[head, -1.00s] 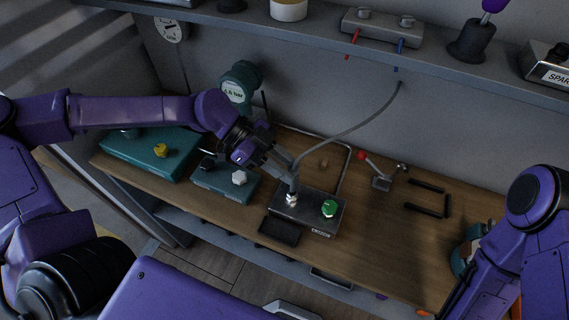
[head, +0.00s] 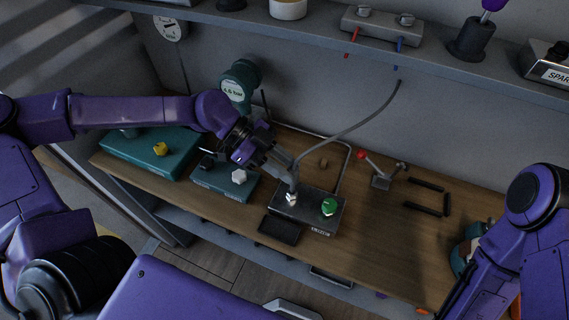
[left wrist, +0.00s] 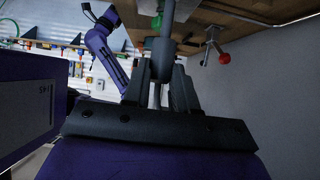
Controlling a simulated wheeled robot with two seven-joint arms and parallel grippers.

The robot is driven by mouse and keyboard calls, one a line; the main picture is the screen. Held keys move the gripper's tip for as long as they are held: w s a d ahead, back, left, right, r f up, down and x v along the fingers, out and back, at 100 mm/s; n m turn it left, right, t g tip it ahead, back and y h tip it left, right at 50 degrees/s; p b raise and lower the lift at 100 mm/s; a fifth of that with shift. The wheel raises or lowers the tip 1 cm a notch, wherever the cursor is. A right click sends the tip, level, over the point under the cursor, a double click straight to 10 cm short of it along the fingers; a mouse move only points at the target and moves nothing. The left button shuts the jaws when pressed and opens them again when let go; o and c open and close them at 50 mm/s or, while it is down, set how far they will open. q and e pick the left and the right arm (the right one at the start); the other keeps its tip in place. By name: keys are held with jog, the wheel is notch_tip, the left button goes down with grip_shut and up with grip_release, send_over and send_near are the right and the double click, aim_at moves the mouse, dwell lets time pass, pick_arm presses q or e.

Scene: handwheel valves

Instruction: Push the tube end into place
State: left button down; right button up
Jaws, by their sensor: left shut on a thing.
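A grey tube (head: 350,128) hangs in a curve from near the shelf at the upper right down to my left gripper. My left gripper (head: 291,178) is shut on the tube near its lower end, directly above a silver fitting (head: 292,199) on a dark grey block (head: 308,215). Whether the tube end is seated in the fitting cannot be told. A green knob (head: 329,207) stands on the same block. In the left wrist view the tube (left wrist: 167,30) runs between my left fingers (left wrist: 162,85). My right arm shows at the lower right; its gripper is out of view.
Teal blocks with a yellow knob (head: 160,149) and a white knob (head: 239,176) stand to the left. A gauge (head: 236,91) stands behind. A red-tipped lever (head: 363,156) and black handles (head: 428,197) lie right on the wooden bench. A black tray (head: 280,231) sits in front.

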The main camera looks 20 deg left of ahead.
pick_arm(q)
jog(key=shift+f+b, duration=0.75)
jog(key=shift+f, duration=0.5)
jog(key=c, duration=0.8)
grip_release()
jog(key=b+v, duration=0.1)
jog(key=v, duration=0.9)
jog(key=shift+w+a+r, duration=0.1)
jog(key=shift+a+r, duration=0.05)
jog(key=shift+a, duration=0.1)
